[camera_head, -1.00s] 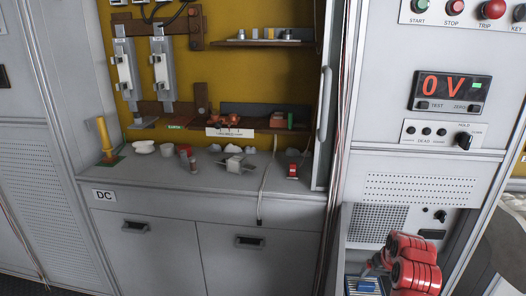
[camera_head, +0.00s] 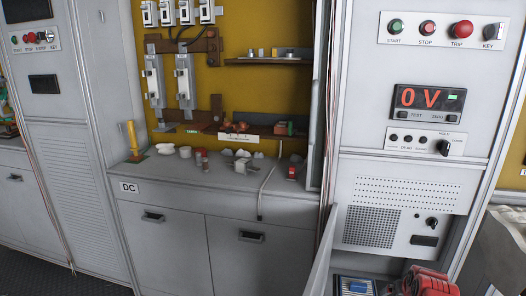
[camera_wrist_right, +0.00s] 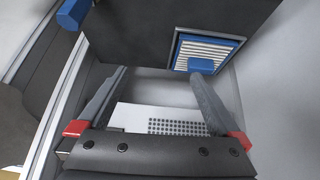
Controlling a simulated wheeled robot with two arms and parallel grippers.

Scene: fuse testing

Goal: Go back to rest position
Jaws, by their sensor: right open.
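My right arm's red-and-black end (camera_head: 425,281) shows at the bottom right of the head view, cut off by the frame edge; its fingers cannot be made out there. In the right wrist view my right gripper (camera_wrist_right: 160,76) is open, its two dark fingers with red bases spread apart. Nothing is visibly held between them. A dark box-like body (camera_wrist_right: 150,35) and a striped panel with a blue frame and blue block (camera_wrist_right: 203,60) lie beyond the fingertips. My left gripper is not in view.
A grey cabinet counter (camera_head: 270,205) holds several small white and red parts and a yellow-handled tool (camera_head: 132,135). A control panel with a "0 V" display (camera_head: 428,99) stands at right. Below it, a grey door (camera_head: 322,262) stands open beside a blue item (camera_head: 355,286).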

